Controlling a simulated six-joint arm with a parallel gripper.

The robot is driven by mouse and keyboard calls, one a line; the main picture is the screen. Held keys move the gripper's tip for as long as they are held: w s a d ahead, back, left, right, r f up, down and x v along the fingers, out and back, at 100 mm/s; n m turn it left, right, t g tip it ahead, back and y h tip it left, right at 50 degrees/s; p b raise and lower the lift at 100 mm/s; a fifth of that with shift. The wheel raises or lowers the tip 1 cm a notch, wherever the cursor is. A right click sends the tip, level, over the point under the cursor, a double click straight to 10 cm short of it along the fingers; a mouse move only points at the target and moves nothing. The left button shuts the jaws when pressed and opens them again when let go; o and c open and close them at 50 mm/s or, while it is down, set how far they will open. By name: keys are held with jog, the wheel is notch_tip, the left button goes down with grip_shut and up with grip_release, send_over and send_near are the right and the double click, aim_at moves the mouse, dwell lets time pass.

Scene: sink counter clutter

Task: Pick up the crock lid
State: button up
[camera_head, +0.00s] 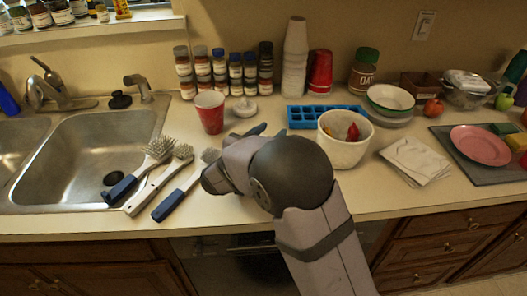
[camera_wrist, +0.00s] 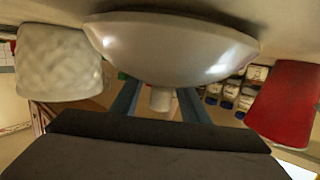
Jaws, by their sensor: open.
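The crock lid (camera_head: 244,107) is a small pale disc with a knob, lying on the counter behind my gripper (camera_head: 255,130) in the head view. In the wrist view, which looks upside down, the lid (camera_wrist: 170,45) fills the upper middle, its knob (camera_wrist: 160,99) pointing down in the picture. My gripper (camera_wrist: 157,92) is open there, one blue finger showing on each side of the knob. I cannot tell how deep the knob sits between them, and no contact is visible. My wrist hides most of the gripper in the head view.
A red cup (camera_head: 210,112) stands left of the lid, with spice jars (camera_head: 220,72) behind. A white crock (camera_head: 345,152) holding utensils or food and a blue ice tray (camera_head: 322,114) are to the right. Brushes (camera_head: 150,180) lie left, beside the sink (camera_head: 85,150).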

grip_shut()
jog(key=shift+r, duration=0.1)
notch_tip(320, 180, up, 10)
jog(key=d+r+m+g+h+p, duration=0.1)
jog(key=d+r+p, duration=0.1)
jog(key=d+p, duration=0.2)
jog(key=s+d+r+m+g+h+p, duration=0.1)
jog(key=d+r+m+g+h+p, duration=0.1)
jog(key=d, duration=0.9)
jog(key=s+d+r+m+g+h+p, duration=0.1)
jog(key=d+r+p, duration=0.2)
jog(key=d+p, duration=0.4)
jog(key=shift+d+r+m, duration=0.25)
jog(key=shift+d+m, duration=0.05)
jog(key=shift+d, duration=0.2)
